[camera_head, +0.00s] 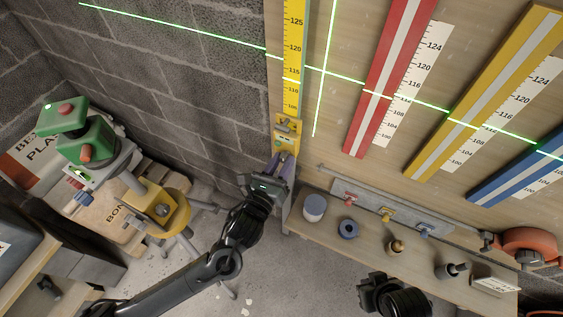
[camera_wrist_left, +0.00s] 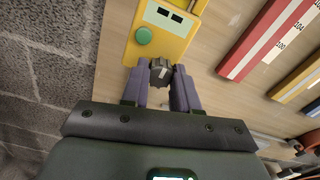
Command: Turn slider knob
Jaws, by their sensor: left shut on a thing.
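The yellow slider (camera_head: 287,128) sits on the yellow vertical ruler strip at the board's left edge. In the left wrist view the slider (camera_wrist_left: 172,48) shows a green round button and a small display panel. Its dark grey knob (camera_wrist_left: 160,72) with a pale mark is at its lower end. My left gripper (camera_head: 284,160) is below the slider in the head view, and its two purple fingers are shut on the knob, one on each side. My right gripper (camera_head: 375,291) is at the bottom right, dark, away from the slider; its fingers cannot be made out.
Red (camera_head: 392,75), yellow (camera_head: 490,85) and blue (camera_head: 520,170) bars with scales are on the wooden board. A green laser device (camera_head: 88,140) stands at left.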

